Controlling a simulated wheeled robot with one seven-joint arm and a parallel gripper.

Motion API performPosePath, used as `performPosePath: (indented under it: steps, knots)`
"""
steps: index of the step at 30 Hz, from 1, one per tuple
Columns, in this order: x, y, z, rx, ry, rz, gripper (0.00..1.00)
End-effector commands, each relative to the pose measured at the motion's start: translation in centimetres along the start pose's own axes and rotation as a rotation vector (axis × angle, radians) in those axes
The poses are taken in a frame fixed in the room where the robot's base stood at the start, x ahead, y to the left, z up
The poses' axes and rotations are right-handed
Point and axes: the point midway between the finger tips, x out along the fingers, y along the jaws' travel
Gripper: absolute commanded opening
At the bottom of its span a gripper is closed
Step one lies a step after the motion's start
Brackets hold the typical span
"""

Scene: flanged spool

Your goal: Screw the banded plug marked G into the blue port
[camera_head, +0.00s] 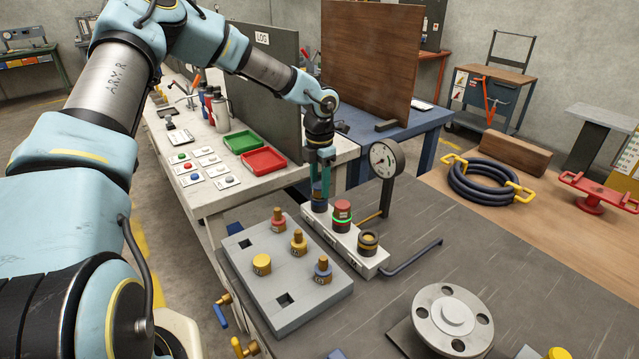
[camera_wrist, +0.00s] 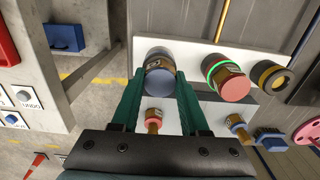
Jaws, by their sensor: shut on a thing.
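My gripper (camera_head: 319,188) is shut on a blue-topped plug with a brown band (camera_wrist: 160,78), at the left end of the white port block (camera_head: 372,263). In the wrist view the plug sits between the green fingertips; a mark shows on its band, but I cannot read the letter clearly. In the head view the plug (camera_head: 319,204) stands upright at the left port. A red plug with a lit green ring (camera_head: 342,215) fills the middle port. The right port (camera_head: 368,242) is black and yellow.
A grey rack (camera_head: 310,305) in front holds red-topped (camera_head: 278,220), gold (camera_head: 298,242), blue-topped (camera_head: 323,270) and yellow (camera_head: 262,264) plugs, with two empty square holes. A gauge (camera_head: 384,160) stands close behind the block. A round flange (camera_head: 452,318) lies at right.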

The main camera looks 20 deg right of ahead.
Motion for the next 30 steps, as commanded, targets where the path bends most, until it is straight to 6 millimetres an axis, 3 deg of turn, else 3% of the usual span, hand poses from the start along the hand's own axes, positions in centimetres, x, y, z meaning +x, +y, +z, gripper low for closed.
performPosePath:
  steps: [8, 9, 18, 26, 30]
  knots:
    - [0.14, 0.07, -0.08, 0.011, 0.001, 0.001, 0.0]
    - [0.13, 0.08, -0.08, 0.011, 0.001, 0.002, 0.46]
    - [0.03, 0.09, -0.03, 0.01, 0.0, 0.002, 0.79]
    - [0.02, 0.09, -0.03, -0.002, 0.0, 0.002, 0.79]
    - [0.0, 0.07, 0.0, -0.153, 0.0, 0.005, 0.79]
